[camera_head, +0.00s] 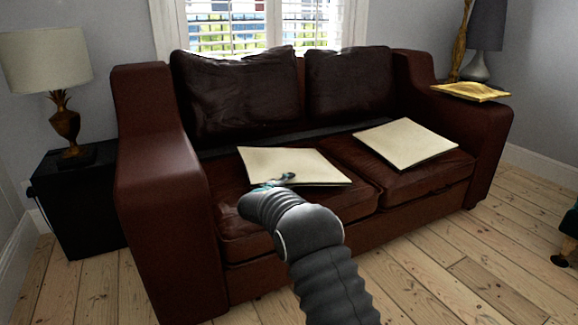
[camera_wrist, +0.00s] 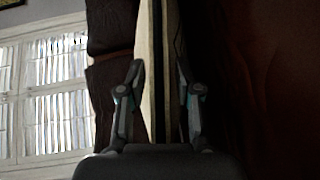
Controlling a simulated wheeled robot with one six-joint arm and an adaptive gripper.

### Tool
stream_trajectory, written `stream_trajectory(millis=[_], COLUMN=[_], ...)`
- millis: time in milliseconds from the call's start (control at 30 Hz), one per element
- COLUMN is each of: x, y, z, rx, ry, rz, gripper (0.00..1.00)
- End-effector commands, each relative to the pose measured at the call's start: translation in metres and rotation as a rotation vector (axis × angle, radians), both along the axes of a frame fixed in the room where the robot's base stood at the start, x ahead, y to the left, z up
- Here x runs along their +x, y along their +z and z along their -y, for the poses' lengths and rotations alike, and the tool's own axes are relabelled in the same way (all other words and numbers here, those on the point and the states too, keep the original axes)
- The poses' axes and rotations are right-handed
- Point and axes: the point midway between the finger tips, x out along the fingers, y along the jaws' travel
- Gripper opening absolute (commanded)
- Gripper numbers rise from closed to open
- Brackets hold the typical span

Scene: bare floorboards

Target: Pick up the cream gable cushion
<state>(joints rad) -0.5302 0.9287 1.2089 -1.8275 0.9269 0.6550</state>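Two flat cream cushions lie on the sofa seat in the head view: one at the left (camera_head: 295,163) and one at the right (camera_head: 405,143). I cannot tell by look which is the gable one. My gripper (camera_head: 277,183) is at the front edge of the left cushion, with one finger showing over its top. In the wrist view a cream cushion edge (camera_wrist: 147,75) stands upright in the picture between the two fingers of my gripper (camera_wrist: 159,80). The fingers are apart, one on each side of it. Whether they touch it is unclear.
The brown leather sofa (camera_head: 160,180) has two dark back cushions (camera_head: 235,95) (camera_head: 350,82). A yellow cushion (camera_head: 471,91) lies on its right arm. A lamp (camera_head: 62,100) stands on a black side table (camera_head: 85,205) at the left. Floorboards in front are clear.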

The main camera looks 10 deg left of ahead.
Motion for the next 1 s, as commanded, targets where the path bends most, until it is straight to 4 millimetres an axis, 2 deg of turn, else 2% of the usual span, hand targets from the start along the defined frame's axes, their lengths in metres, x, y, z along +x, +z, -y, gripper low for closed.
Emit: stream_trajectory(millis=[33,100,533,667,767,1000], x=[0.0,0.0,0.0,0.0,0.0,-0.002], y=[0.0,0.0,0.007,0.022,0.043,0.073], z=[0.0,0.0,0.0,0.0,0.0,0.051], rx=[0.0,0.0,0.002,0.003,0.004,0.002], ry=[0.0,0.0,-0.001,-0.001,0.0,-0.004], rz=[0.0,0.0,0.004,0.005,0.007,0.005], gripper=[0.14,0.0,0.0,0.0,0.0,0.0])
